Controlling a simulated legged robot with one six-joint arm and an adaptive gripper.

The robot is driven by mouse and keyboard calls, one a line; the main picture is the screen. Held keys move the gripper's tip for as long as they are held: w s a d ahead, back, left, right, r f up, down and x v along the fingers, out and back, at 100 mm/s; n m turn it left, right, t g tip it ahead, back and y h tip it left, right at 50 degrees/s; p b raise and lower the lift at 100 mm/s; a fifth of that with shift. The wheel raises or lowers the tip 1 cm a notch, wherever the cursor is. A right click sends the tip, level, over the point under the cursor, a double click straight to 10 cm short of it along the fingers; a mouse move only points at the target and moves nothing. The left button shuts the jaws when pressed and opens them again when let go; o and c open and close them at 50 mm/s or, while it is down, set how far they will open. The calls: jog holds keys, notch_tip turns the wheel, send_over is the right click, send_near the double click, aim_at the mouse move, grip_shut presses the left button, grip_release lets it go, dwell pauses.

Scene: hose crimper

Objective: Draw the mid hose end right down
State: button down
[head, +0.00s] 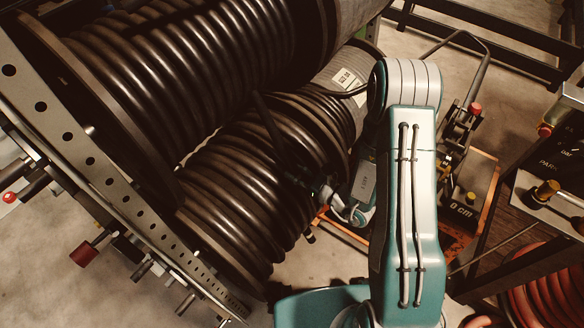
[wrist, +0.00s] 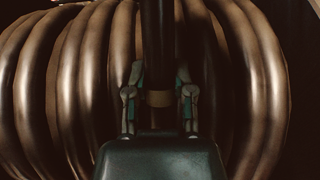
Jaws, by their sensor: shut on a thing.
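The mid hose end (wrist: 158,40) is a thick black hose standing upright in the wrist view, with a tan band (wrist: 160,98) low on it. My gripper (wrist: 160,92) has one finger on each side of the hose at that band and is shut on it. In the head view a black hose length (head: 268,125) slants down across the lower reel (head: 235,195) towards my gripper (head: 322,192), which is partly hidden by my arm. The hose's lower tip is hidden behind the gripper body in the wrist view.
A larger reel (head: 185,60) of black hose sits above the lower one. A perforated steel rack rail (head: 90,160) runs along the left. An orange-framed unit (head: 470,205) marked "0 cm" and a bench (head: 555,185) stand at right. Red hose (head: 545,290) lies coiled at lower right.

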jog(key=shift+s+d+f, duration=0.1)
jog(key=shift+s+f, duration=0.05)
jog(key=shift+f, duration=0.1)
jog(key=c, duration=0.5)
grip_release()
jog(key=shift+o, duration=0.2)
jog(key=shift+d, duration=0.2)
jog(key=shift+d+r, duration=0.1)
jog(key=shift+s, duration=0.15)
jog(key=v, duration=1.1)
jog(key=shift+d, duration=0.35)
jog(key=shift+s, duration=0.15)
